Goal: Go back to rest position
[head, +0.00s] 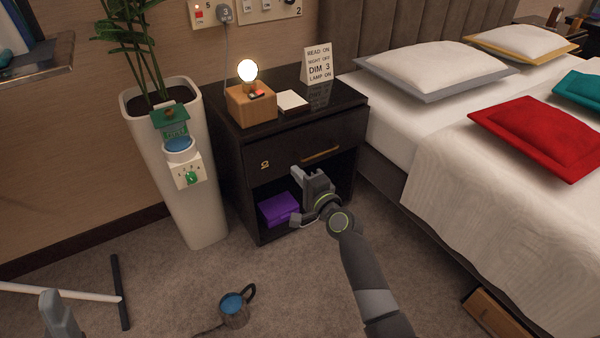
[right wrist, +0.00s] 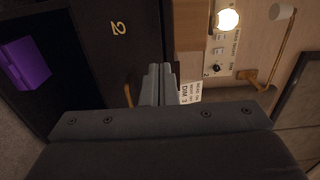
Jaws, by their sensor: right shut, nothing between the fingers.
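My right gripper (head: 301,176) is in front of the dark nightstand (head: 262,180), close to its drawer front and open lower shelf. Its fingers are shut with nothing between them; they also show shut in the right wrist view (right wrist: 157,84). The gold drawer handle (head: 320,156) is just above and to the right of the fingers, and the drawer looks closed. A grey part at the bottom left edge of the head view seems to be my left gripper (head: 60,314); its jaws cannot be made out.
A purple box (head: 278,208) lies in the nightstand's lower shelf, beside my right gripper. A lit lamp (head: 250,104) stands on top. A tall planter (head: 180,180) is left, the bed (head: 450,190) right.

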